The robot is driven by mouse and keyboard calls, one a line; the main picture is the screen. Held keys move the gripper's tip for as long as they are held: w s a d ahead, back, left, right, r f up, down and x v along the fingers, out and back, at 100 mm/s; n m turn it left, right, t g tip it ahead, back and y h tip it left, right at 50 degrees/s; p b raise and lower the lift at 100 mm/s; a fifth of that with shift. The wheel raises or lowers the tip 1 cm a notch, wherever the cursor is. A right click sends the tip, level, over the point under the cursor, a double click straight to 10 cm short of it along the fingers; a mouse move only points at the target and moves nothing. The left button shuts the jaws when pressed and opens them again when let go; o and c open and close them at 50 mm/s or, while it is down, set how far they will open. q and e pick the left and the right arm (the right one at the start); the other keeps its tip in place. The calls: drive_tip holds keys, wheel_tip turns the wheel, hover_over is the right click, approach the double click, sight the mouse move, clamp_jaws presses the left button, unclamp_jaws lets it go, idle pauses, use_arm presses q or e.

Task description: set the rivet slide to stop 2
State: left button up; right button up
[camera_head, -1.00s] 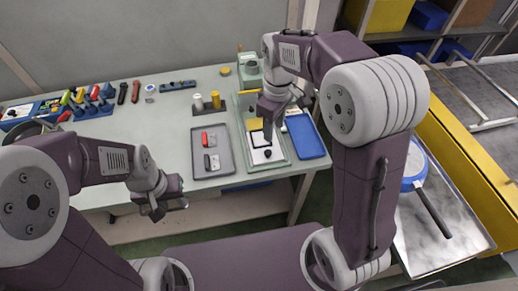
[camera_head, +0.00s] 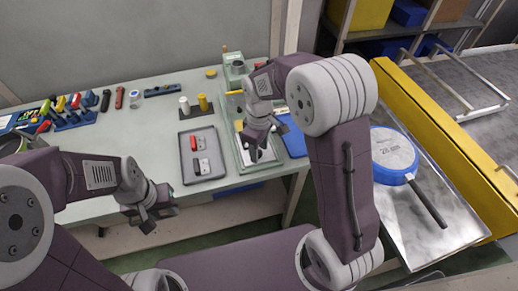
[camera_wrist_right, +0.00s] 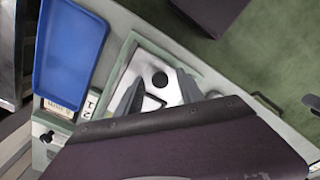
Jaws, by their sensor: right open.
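A green-framed fixture (camera_head: 238,160) stands near the front edge of the table, with a pale plate inside it. In the right wrist view, a round black knob (camera_wrist_right: 160,80) sits on this pale plate (camera_wrist_right: 140,62), beside a black-outlined opening (camera_wrist_right: 152,103). My right gripper (camera_head: 257,155) is over the plate; in its wrist view the fingers (camera_wrist_right: 160,92) are open on either side of the knob, and I cannot tell contact. The stop markings are not readable as a scale. My left gripper (camera_head: 150,215) hangs before the table's front edge, its jaw opening unclear.
A blue tray (camera_head: 293,138) lies right of the fixture. A grey tray (camera_head: 186,170) with red and grey pieces lies left of it. White and yellow cylinders (camera_head: 202,102) stand behind. A pan (camera_head: 393,153) rests on the metal surface at right.

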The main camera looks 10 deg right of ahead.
clamp_jaws()
idle(1.3)
